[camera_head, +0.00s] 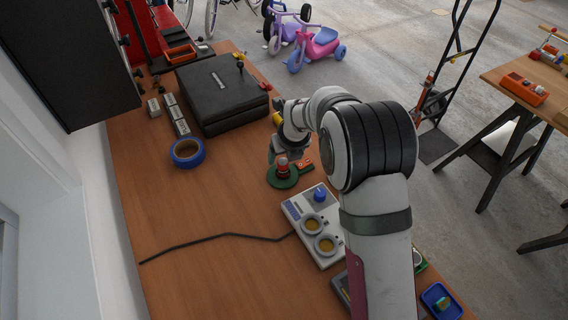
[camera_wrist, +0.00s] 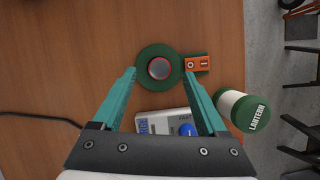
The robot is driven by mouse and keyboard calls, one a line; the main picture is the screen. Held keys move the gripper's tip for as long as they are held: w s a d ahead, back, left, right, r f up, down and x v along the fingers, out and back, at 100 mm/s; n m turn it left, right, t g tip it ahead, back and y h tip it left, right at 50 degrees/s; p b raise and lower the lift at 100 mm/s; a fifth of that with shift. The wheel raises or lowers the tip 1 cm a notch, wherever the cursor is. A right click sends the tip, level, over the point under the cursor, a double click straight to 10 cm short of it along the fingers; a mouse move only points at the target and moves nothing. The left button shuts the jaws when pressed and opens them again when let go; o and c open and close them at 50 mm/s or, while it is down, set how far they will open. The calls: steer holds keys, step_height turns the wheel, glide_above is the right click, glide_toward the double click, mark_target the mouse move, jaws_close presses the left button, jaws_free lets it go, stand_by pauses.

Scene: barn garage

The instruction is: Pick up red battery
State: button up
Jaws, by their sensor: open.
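The red battery (camera_head: 283,168) stands upright in a round dark green holder (camera_head: 281,182) on the wooden bench. In the wrist view I look down on the battery's grey top with its red rim (camera_wrist: 159,68), at the middle of the green disc (camera_wrist: 144,80). An orange block (camera_wrist: 197,64) sits on the holder's side arm. My gripper (camera_wrist: 160,74) is open and empty, its teal fingers spread left and right of the battery in the wrist view. In the head view my gripper (camera_head: 284,153) is just above the battery; its fingertips are partly hidden.
A grey device with a blue knob (camera_head: 319,194) and two round sockets lies close by. A cylinder marked LANTERN (camera_wrist: 243,110) is beside the holder. A black case (camera_head: 220,92), blue tape (camera_head: 187,152) and grey blocks are further back. The bench's left side is mostly clear.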

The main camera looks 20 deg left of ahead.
mark_target(283, 162)
steer(key=x, duration=0.5)
steer(key=shift+f, duration=0.35)
jaws_close()
